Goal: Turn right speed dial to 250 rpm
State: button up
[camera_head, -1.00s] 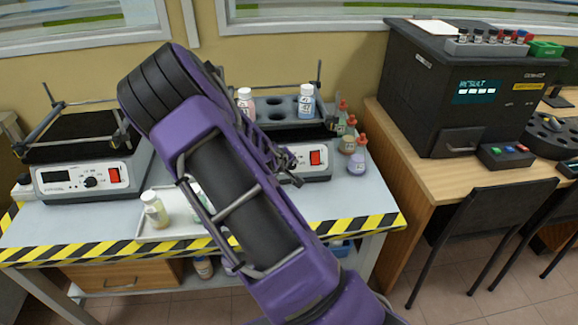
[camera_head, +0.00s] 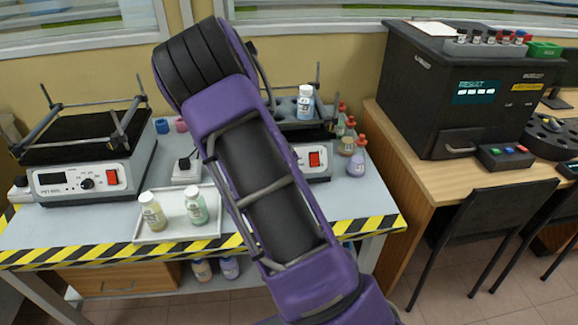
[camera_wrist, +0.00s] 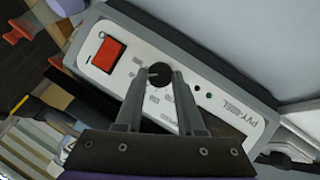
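The right shaker (camera_head: 316,173) stands on the grey bench, and my arm hides most of its front panel in the head view. In the wrist view its white panel (camera_wrist: 203,76) is seen tilted, with a red switch (camera_wrist: 108,53) and a round black speed dial (camera_wrist: 159,75). My gripper (camera_wrist: 160,72) is at the panel, with one finger on each side of the dial. A narrow gap seems to show between fingertips and dial; contact cannot be made out. The pointer's setting and the display are not readable.
The left shaker (camera_head: 82,180) has its own dial and red switch. A white tray (camera_head: 180,233) holds two bottles near the striped front edge. Small bottles (camera_head: 357,163) stand right of the right shaker. A bottle (camera_head: 305,102) stands in the rack on top.

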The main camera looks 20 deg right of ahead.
jog(key=o, duration=0.4)
jog(key=p+v, duration=0.6)
jog(key=v, duration=1.1)
jog(key=shift+s+a+r, duration=0.1)
jog(key=shift+s+a, duration=0.05)
